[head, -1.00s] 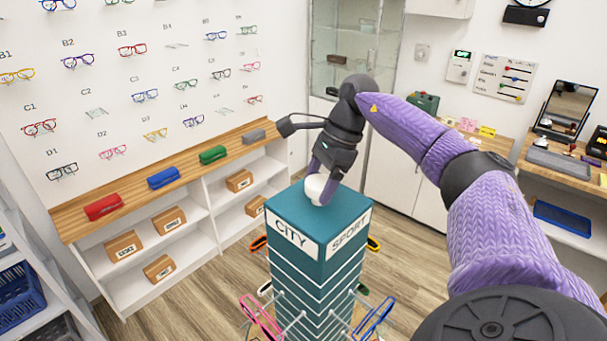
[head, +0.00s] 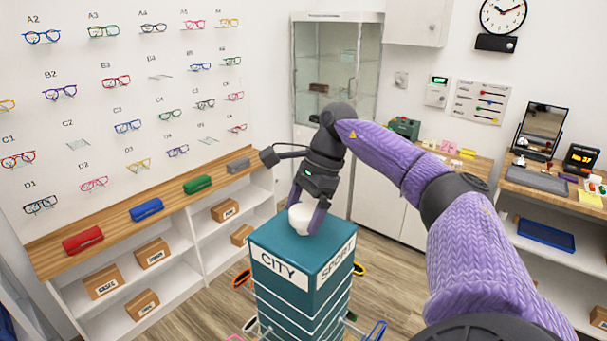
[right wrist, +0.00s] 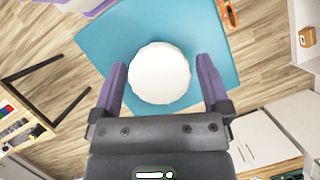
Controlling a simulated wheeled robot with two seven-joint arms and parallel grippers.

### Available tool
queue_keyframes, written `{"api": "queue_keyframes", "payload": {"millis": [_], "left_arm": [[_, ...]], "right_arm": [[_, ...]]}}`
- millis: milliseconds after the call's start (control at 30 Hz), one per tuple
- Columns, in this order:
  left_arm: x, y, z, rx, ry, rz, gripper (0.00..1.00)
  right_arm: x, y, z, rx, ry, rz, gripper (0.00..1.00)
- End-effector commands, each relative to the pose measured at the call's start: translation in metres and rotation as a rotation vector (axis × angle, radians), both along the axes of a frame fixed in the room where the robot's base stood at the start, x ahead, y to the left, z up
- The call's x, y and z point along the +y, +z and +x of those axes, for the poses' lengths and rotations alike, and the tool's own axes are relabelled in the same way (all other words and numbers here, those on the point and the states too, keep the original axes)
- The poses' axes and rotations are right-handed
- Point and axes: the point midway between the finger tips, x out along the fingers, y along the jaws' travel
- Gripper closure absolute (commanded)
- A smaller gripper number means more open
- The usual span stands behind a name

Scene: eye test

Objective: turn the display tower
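The display tower (head: 290,293) is a teal square column with white lines and the labels CITY and SPORT on its two visible faces. A white round knob (head: 300,221) sits on its top; in the right wrist view the knob (right wrist: 160,72) is over the teal top (right wrist: 100,48). My right gripper (head: 307,208) is at the knob, pointing down. In the right wrist view its purple fingers (right wrist: 162,78) are open, one on each side of the knob, with a visible gap on both sides. My left gripper is not in view.
Glasses hang low around the tower, such as an orange pair (head: 241,278) and a blue pair (head: 375,331). A wooden shelf (head: 110,222) with coloured cases runs along the left wall. A glass cabinet (head: 335,75) stands behind. Wood floor is free around the tower.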

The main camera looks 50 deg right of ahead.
Motion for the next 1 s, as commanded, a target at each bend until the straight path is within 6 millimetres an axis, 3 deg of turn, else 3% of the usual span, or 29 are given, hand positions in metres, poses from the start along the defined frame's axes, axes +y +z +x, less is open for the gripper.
{"api": "queue_keyframes", "payload": {"millis": [300, 700, 1000], "left_arm": [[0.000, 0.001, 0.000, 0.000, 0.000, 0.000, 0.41], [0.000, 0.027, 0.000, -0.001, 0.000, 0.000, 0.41], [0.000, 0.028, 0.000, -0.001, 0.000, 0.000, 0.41]], "right_arm": [[-0.002, 0.006, -0.001, 0.000, 0.000, 0.001, 0.00], [-0.032, 0.086, -0.012, -0.001, 0.000, 0.002, 0.00], [-0.035, 0.091, -0.014, 0.003, 0.001, 0.001, 0.00]]}}
